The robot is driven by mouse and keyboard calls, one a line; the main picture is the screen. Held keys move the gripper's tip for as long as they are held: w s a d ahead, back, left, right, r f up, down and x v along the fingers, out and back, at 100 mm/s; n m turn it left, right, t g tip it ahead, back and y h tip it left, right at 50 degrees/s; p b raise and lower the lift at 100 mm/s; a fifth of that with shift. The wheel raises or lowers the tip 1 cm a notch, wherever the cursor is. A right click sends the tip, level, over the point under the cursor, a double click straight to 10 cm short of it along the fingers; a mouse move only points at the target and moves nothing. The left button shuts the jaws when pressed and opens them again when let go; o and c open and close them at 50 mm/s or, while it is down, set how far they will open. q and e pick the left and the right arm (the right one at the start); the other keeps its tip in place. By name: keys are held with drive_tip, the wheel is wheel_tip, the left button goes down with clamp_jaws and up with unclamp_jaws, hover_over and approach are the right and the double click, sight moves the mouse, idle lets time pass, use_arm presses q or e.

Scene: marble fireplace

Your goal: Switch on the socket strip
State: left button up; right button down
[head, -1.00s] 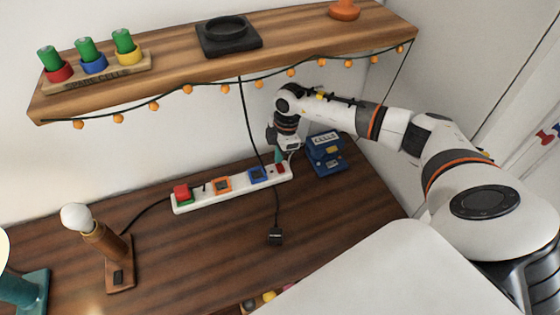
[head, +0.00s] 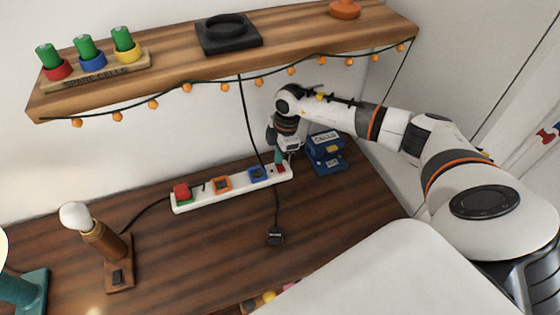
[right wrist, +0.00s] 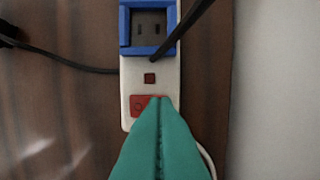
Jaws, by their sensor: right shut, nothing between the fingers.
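In the head view the right gripper (head: 279,165) points down at that end. I cannot tell if the tips touch the switch. My left gripper is not in view.
A black plug (head: 275,237) lies loose in front of the strip. A bulb lamp (head: 100,240) stands at left, and a blue box marked CELLS (head: 327,153) right of the gripper. A wooden shelf (head: 180,80) with hanging string lights (head: 187,88) is above.

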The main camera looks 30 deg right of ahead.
drive_tip(key=shift+f+b, duration=0.3)
drive_tip(key=shift+f, duration=0.25)
wheel_tip(320, 180, up, 7)
drive_tip(key=p, duration=0.6)
idle(0.4)
idle(0.5)
